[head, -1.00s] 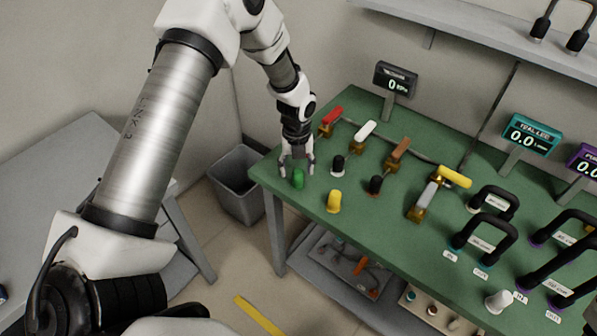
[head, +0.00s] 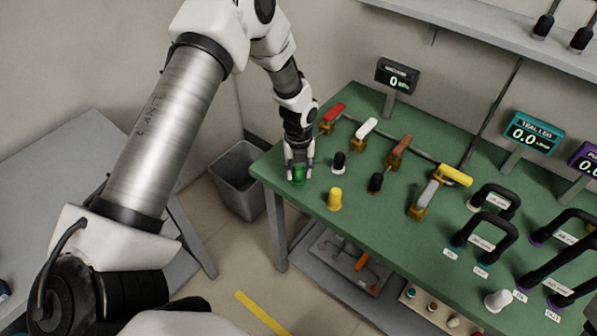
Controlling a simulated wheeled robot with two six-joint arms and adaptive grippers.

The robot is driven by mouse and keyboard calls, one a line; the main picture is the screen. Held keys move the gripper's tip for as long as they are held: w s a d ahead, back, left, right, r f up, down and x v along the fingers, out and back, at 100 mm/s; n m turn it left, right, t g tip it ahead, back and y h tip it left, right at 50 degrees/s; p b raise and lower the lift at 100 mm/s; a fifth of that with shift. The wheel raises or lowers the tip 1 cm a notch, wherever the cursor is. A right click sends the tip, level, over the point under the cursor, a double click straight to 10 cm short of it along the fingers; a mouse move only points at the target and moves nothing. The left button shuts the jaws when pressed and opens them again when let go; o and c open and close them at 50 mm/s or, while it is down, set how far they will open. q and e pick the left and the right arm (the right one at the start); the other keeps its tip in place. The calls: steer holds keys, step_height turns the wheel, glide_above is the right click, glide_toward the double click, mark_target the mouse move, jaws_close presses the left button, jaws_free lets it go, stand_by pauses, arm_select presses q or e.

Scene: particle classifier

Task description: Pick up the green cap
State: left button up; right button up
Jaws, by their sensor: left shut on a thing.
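The green cap (head: 299,174) is at the left end of the green table (head: 387,237), near its front left corner. My left gripper (head: 299,173) comes down over it from above and is shut on it, with a finger on each side. The cap's upper part is partly hidden by the fingers. It looks to be at the tabletop; I cannot tell whether it is lifted. My right gripper is not in view.
A yellow cap (head: 334,199), a black and white cap (head: 338,163) and a black and brown cap (head: 375,183) stand close by. Valves with a red handle (head: 332,113) and a white handle (head: 366,128) stand behind. A grey bin (head: 238,180) is left of the table.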

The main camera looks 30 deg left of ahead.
mark_target(299, 168)
arm_select(q)
steer(key=shift+r, duration=0.35)
step_height(299, 168, up, 2)
steer(key=shift+d+r+b, duration=0.1)
steer(key=shift+r+b, duration=0.05)
steer(key=shift+b, duration=0.45)
steer(key=s+d+r+b, duration=0.1)
steer(key=s+d+b, duration=0.2)
steer(key=s+d, duration=0.7)
steer(key=shift+s+d+r, duration=0.25)
steer(key=shift+s+d, duration=0.15)
steer(key=shift+s, duration=0.4)
steer(key=shift+r, duration=0.1)
steer(key=shift+r+p, duration=1.4)
steer(key=shift+r, duration=0.85)
step_height(299, 168, up, 3)
steer(key=shift+s+p, duration=0.1)
steer(key=shift+p, duration=0.75)
